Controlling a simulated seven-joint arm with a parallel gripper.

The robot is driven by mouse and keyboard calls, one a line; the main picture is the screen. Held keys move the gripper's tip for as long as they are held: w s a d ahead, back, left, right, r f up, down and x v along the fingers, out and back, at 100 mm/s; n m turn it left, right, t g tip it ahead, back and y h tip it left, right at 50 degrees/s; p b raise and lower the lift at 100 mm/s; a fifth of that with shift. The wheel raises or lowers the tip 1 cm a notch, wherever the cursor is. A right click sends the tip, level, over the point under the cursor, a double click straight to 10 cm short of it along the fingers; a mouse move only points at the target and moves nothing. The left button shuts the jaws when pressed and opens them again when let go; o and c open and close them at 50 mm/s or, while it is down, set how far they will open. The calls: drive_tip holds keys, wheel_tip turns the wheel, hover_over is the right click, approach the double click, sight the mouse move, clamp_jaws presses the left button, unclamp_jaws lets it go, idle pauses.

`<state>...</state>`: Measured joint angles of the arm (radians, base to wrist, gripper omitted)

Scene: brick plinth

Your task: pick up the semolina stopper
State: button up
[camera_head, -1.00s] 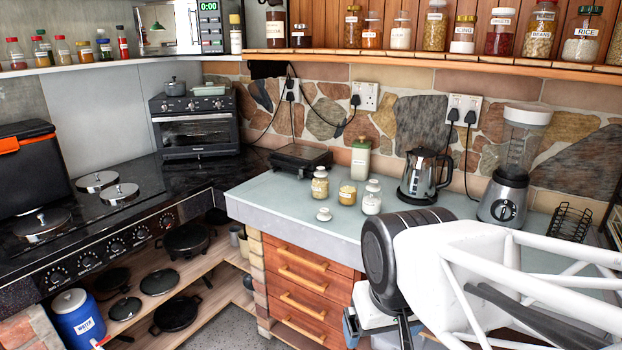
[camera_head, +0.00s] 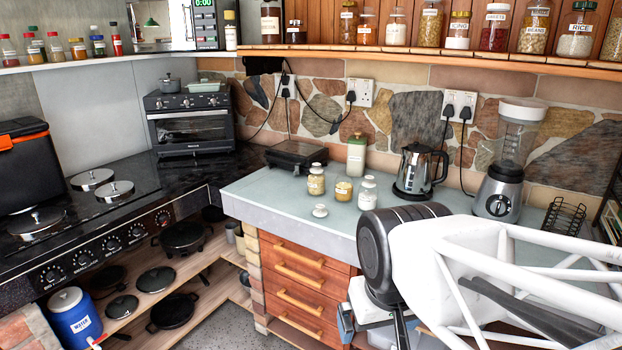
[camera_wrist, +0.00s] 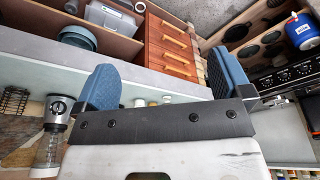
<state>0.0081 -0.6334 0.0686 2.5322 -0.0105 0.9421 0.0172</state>
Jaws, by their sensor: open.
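A small white knobbed stopper (camera_head: 320,210) lies on the pale countertop (camera_head: 275,195) near its front edge. Beside it stand an open jar of yellowish contents (camera_head: 344,191) and two stoppered jars, one on the left (camera_head: 316,182) and one on the right (camera_head: 368,194). Labels are too small to read, so I cannot tell which is semolina. My gripper (camera_wrist: 163,75) is open and empty in the wrist view, its blue fingers wide apart. Small jars (camera_wrist: 167,99) show beyond the fingers there; I cannot pick out the stopper.
A tall green-white canister (camera_head: 357,153), a kettle (camera_head: 418,172) and a blender (camera_head: 500,195) stand behind and right. A black flat appliance (camera_head: 296,158) is at the back left. Drawers (camera_head: 300,275) are below the counter. Front-left countertop is clear.

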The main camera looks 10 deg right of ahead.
drive_tip(key=w+d+r+n, duration=0.1)
drive_tip(key=w+r+n, duration=0.35)
drive_tip(key=w, duration=1.05)
drive_tip(key=w+d+r+n+g, duration=0.1)
drive_tip(key=w+r+n, duration=0.3)
drive_tip(key=w, duration=1)
drive_tip(key=w+d+r+n, duration=0.2)
drive_tip(key=w+r, duration=0.4)
drive_tip(key=w, duration=0.9)
drive_tip(key=n+g+h, duration=0.1)
drive_tip(key=n, duration=1.1)
hover_over(316, 164)
drive_tip(key=s+a, duration=0.1)
drive_tip(key=s, duration=0.1)
drive_tip(key=f, duration=1.6)
drive_tip(key=shift+w+f, duration=0.25)
drive_tip(key=shift+w+d+f, duration=0.1)
drive_tip(key=shift+w+f, duration=0.35)
drive_tip(key=shift+f, duration=0.05)
drive_tip(key=shift+d+f, duration=0.15)
drive_tip(key=shift+f, duration=1.15)
